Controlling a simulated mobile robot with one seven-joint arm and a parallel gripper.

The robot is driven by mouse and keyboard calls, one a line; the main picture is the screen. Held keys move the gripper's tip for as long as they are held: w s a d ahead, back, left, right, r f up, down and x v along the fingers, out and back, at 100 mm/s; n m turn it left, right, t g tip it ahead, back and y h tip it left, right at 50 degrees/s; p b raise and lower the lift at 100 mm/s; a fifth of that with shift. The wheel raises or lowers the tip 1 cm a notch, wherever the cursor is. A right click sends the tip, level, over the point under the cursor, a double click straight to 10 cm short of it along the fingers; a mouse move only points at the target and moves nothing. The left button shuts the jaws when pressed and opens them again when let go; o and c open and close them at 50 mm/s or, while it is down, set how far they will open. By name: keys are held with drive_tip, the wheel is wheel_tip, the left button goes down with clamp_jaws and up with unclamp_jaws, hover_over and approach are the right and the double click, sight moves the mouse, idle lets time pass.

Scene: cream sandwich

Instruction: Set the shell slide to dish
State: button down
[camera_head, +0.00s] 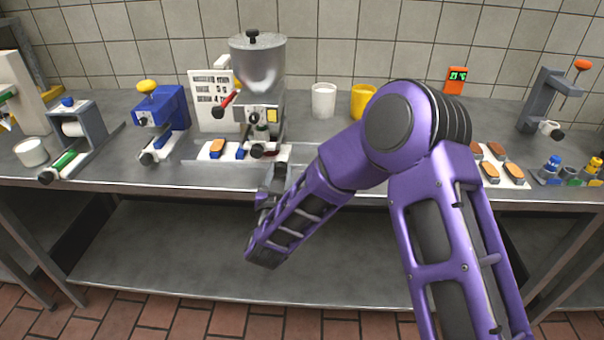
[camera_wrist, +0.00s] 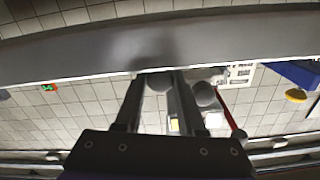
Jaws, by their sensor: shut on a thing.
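The hopper machine (camera_head: 258,75) stands at the middle of the bench, with a red-handled lever (camera_head: 227,105) at its side. A white plate with orange and blue parts (camera_head: 222,150) lies at its lower front left. My gripper (camera_head: 272,178) is low at the machine's front, near the bench's front edge. In the wrist view my gripper (camera_wrist: 158,98) has its two fingers around a grey round knob (camera_wrist: 158,82), and it is shut on it. A second round grey knob (camera_wrist: 205,95) shows beside it. Which dish mark the slide stands at cannot be told; my arm hides part of the front.
A blue machine with a yellow knob (camera_head: 162,110) stands left of the hopper machine. A white cup (camera_head: 323,100) and a yellow cup (camera_head: 363,100) stand to the right, behind my arm. A tray with brown pieces (camera_head: 500,172) is at the right.

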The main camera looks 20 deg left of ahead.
drive_tip(key=shift+s+a+r, duration=0.1)
drive_tip(key=shift+s+a, duration=0.2)
drive_tip(key=shift+a, duration=0.7)
drive_tip(key=c, duration=0.5)
unclamp_jaws()
drive_tip(key=shift+s, duration=0.1)
drive_tip(key=v, duration=1.7)
drive_tip(key=shift+s, duration=0.1)
